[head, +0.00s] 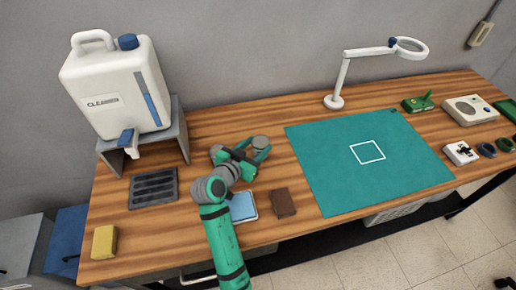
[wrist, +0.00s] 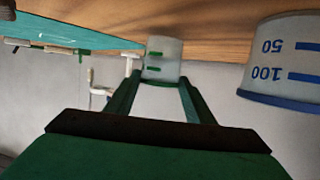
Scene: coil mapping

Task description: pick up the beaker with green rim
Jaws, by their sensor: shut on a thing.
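The beaker with green rim (wrist: 165,60) is a small clear-grey cup with green marks, seen upside down in the wrist view between my fingertips. In the head view it is the grey cup (head: 261,142) at the far end of my gripper. My gripper (head: 258,153) is shut on it from the near side, and its fingers (wrist: 160,82) lie along both sides of the cup. The beaker appears upright, at or very close to the table top; I cannot tell whether it touches the wood.
A blue-rimmed beaker (wrist: 285,65) stands close beside my gripper, to its left in the head view. A white cleaner jug (head: 115,85) on a grey stand is at the left. A teal mat (head: 340,180) lies to the right. A blue notebook (head: 242,207) and brown block (head: 283,203) are nearer.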

